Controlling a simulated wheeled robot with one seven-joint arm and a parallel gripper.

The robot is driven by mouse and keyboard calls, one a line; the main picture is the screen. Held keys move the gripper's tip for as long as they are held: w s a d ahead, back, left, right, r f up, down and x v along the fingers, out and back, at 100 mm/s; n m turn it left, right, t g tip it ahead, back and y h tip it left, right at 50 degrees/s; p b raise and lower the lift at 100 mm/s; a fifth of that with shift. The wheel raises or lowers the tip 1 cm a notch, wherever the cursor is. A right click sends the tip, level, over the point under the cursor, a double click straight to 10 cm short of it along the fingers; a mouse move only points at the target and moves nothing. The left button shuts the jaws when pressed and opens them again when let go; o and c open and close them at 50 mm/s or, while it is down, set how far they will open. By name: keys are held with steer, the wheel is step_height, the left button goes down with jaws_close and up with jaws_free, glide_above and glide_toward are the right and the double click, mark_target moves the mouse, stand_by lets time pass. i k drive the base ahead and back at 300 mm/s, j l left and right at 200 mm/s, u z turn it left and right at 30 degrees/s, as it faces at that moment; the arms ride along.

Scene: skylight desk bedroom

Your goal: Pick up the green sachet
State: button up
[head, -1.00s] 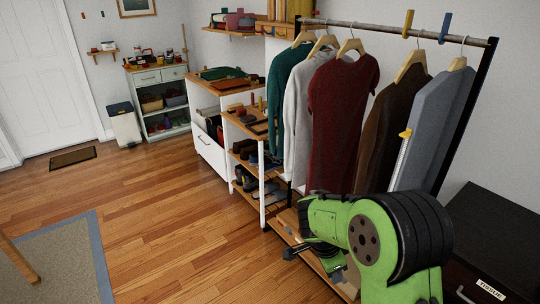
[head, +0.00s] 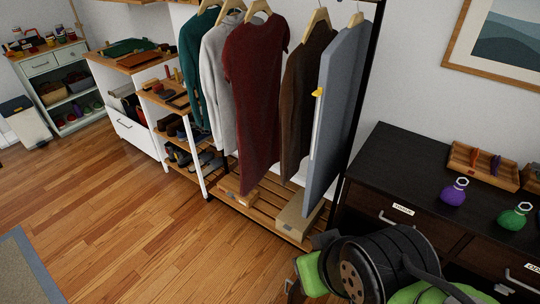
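The green sachet (head: 514,218) is a small round pouch with a pale ring at its top. It stands on the dark dresser top (head: 394,151) near the right edge of the head view. My green and black arm fills the bottom right of the view, in front of the dresser. A dark piece of my gripper (head: 292,288) shows at the bottom edge, left of the arm and well away from the sachet. Its fingers are not clear enough to tell open from shut.
A similar purple sachet (head: 454,193) stands left of the green one. A wooden tray (head: 470,160) with small items lies behind them. A labelled drawer (head: 385,217) is in the dresser front. A clothes rack with a slatted base (head: 262,212) stands to the left. The wooden floor (head: 130,220) is open.

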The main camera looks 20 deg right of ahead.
mark_target(514, 220)
steer(key=j+z, duration=0.4)
steer(key=k+j+z, duration=0.2)
steer(key=j+z, duration=0.15)
steer(key=k+j+z, duration=0.15)
steer(key=j+z, duration=0.25)
steer(key=i+j+z, duration=0.2)
steer(key=j+z, duration=0.15)
steer(key=i+j+z, duration=0.1)
steer(key=j+z, duration=0.65)
steer(key=j, duration=0.2)
steer(key=l+u, duration=0.15)
steer(key=l, duration=0.25)
steer(key=k+l+u, duration=0.2)
steer(key=l, duration=0.2)
steer(key=i+l+u, duration=0.2)
steer(key=l, duration=0.25)
steer(key=l+u, duration=0.2)
steer(key=l, duration=0.3)
steer(key=i+l+u, duration=0.2)
steer(key=l, duration=0.3)
steer(key=i+l+u, duration=0.4)
steer(key=i+l, duration=0.15)
steer(key=l, duration=0.25)
steer(key=i+l+u, duration=0.15)
steer(key=l, duration=0.25)
steer(key=i, duration=0.1)
